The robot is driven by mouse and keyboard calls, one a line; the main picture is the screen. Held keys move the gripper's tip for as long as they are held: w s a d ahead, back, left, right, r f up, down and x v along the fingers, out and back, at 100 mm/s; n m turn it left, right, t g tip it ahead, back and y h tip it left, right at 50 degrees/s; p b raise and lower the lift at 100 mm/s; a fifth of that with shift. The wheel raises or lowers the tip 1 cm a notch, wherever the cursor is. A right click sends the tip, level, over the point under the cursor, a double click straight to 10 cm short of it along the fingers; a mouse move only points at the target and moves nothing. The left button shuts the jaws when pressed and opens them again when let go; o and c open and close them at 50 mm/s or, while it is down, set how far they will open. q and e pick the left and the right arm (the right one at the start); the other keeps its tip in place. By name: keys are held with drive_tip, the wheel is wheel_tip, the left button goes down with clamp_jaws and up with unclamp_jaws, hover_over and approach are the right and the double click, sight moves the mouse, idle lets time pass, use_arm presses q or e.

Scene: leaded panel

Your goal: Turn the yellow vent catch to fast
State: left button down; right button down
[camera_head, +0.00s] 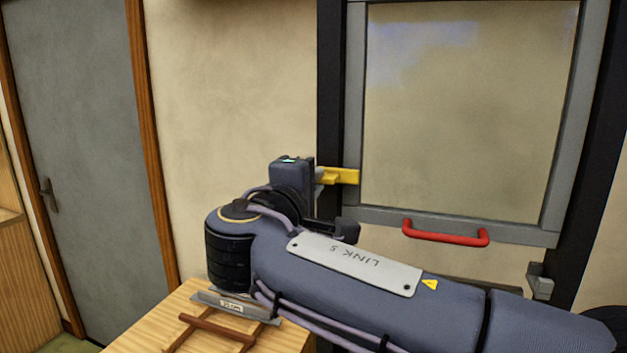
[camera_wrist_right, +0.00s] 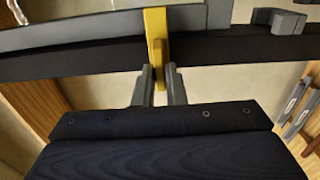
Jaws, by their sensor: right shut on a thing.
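The yellow vent catch (camera_head: 342,176) sits at the left edge of the vent's grey frame (camera_head: 354,110), in front of the dark post. In the head view it lies about level, its yellow arm reaching right over the frame. My right gripper (camera_head: 318,176) is at the catch's left end, with its fingers mostly hidden by its own body. In the right wrist view the yellow catch (camera_wrist_right: 156,45) runs down between the two grey fingertips (camera_wrist_right: 158,78), which are shut on it. My left gripper is not in view.
A red handle (camera_head: 445,233) is on the vent's bottom rail. A small grey bracket (camera_head: 540,281) is on the right post below. A wooden table (camera_head: 150,325) with a grey bar tool (camera_head: 235,305) and a brown wooden piece stands at lower left. A grey door (camera_head: 80,130) is at far left.

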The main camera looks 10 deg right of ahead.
idle(0.4)
drive_tip(key=c, duration=1.5)
unclamp_jaws()
drive_tip(key=shift+a, duration=0.1)
drive_tip(key=b+v, duration=0.2)
drive_tip(key=v, duration=0.5)
drive_tip(key=shift+s+a, duration=0.2)
drive_tip(key=shift+s, duration=0.15)
drive_tip(key=shift+d, duration=0.1)
